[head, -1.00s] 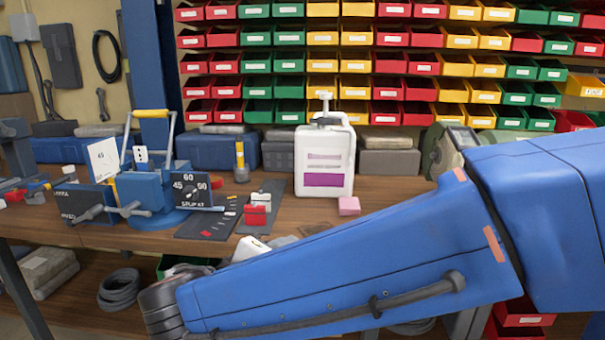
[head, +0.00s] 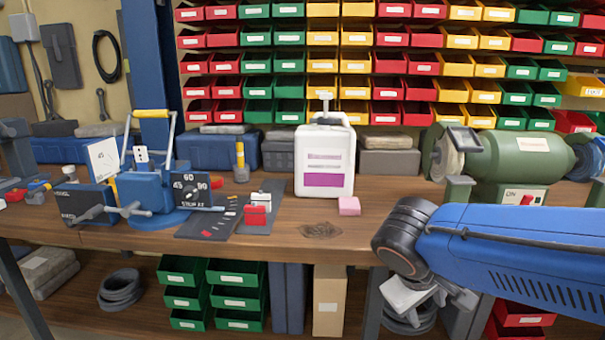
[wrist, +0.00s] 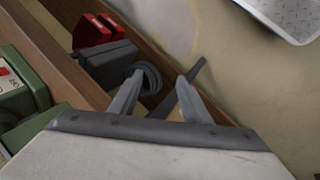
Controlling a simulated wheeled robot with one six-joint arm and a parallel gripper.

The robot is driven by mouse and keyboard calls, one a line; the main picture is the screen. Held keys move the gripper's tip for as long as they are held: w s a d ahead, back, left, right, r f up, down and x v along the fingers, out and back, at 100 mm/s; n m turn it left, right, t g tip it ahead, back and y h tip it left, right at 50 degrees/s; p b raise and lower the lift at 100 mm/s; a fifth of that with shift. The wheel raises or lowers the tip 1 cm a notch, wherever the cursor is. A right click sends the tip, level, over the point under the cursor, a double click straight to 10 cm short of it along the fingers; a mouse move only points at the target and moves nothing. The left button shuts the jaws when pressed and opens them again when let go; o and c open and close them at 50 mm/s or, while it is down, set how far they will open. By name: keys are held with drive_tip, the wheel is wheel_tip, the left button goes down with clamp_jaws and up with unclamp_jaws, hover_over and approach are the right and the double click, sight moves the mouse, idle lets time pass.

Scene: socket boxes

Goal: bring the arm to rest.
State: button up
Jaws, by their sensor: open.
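My blue arm (head: 530,250) reaches in from the right in the head view, in front of the bench. Its dark wrist joint (head: 400,235) is by the bench's front edge, with the pale gripper body (head: 410,295) hanging below. In the wrist view my gripper (wrist: 160,76) shows two grey fingers spread apart. Nothing is held between them; the fingers are hard to make out in the head view.
The wooden bench (head: 290,235) holds a white jug (head: 324,145), a pink block (head: 349,206) and a green grinder (head: 525,160) behind my arm. Green drawers (head: 235,295) and a cardboard box (head: 328,300) stand below. In the wrist view a grey coil (wrist: 151,76) lies beyond the fingers.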

drive_tip(key=s+d+f+m+t+y, duration=0.1)
drive_tip(key=s+d+m+y, duration=0.3)
drive_tip(key=s, duration=0.4)
drive_tip(key=shift+d+f+y, duration=0.3)
drive_tip(key=shift+f, duration=0.55)
